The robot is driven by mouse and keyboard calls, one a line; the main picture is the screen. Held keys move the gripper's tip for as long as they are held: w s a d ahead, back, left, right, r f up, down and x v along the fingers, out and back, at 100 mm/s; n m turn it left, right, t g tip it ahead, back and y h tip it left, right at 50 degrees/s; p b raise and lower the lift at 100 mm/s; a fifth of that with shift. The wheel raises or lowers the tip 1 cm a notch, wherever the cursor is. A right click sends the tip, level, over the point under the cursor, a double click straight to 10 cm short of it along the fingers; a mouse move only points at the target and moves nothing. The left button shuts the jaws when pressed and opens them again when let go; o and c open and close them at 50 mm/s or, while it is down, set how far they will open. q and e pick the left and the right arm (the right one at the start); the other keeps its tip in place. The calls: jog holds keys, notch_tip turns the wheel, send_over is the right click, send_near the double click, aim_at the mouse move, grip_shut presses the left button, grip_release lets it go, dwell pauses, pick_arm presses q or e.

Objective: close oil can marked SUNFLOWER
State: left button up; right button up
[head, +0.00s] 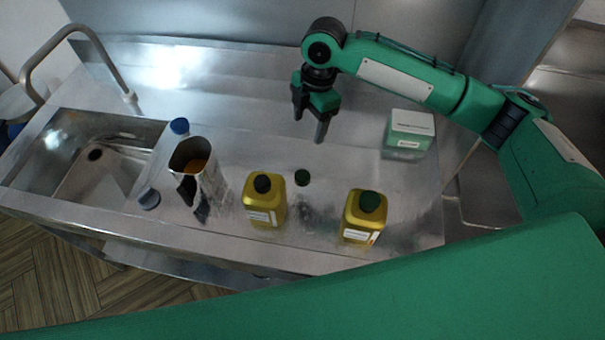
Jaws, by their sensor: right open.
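Two yellow oil cans stand upright on the steel counter. The left can (264,203) has a dark round top, which looks like an open mouth. The right can (362,218) has a dark green cap on top. Both have white labels too small to read, so I cannot tell which is marked SUNFLOWER. A loose dark green cap (302,177) lies on the counter between the cans, slightly behind them. My right gripper (309,125) is open and empty, pointing down above the counter behind the loose cap, apart from it. My left gripper is not in view.
A steel container (207,183) with brownish contents stands left of the cans. Blue-topped items (179,127) and (149,199) are beside it. A green and white box (408,134) stands at right. A sink (100,165) is at left. The counter (225,105) behind is clear.

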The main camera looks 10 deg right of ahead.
pick_arm(q)
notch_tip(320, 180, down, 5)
jog(key=b, duration=0.4)
pick_arm(e)
notch_tip(320, 180, down, 5)
jog(key=shift+w+r, duration=0.1)
jog(key=p, duration=0.2)
send_over(304, 174)
notch_tip(304, 174, down, 8)
jog(key=shift+w+r, duration=0.1)
jog(key=shift+r, duration=0.05)
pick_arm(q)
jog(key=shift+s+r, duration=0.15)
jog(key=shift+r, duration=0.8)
pick_arm(e)
jog(key=shift+f, duration=0.5)
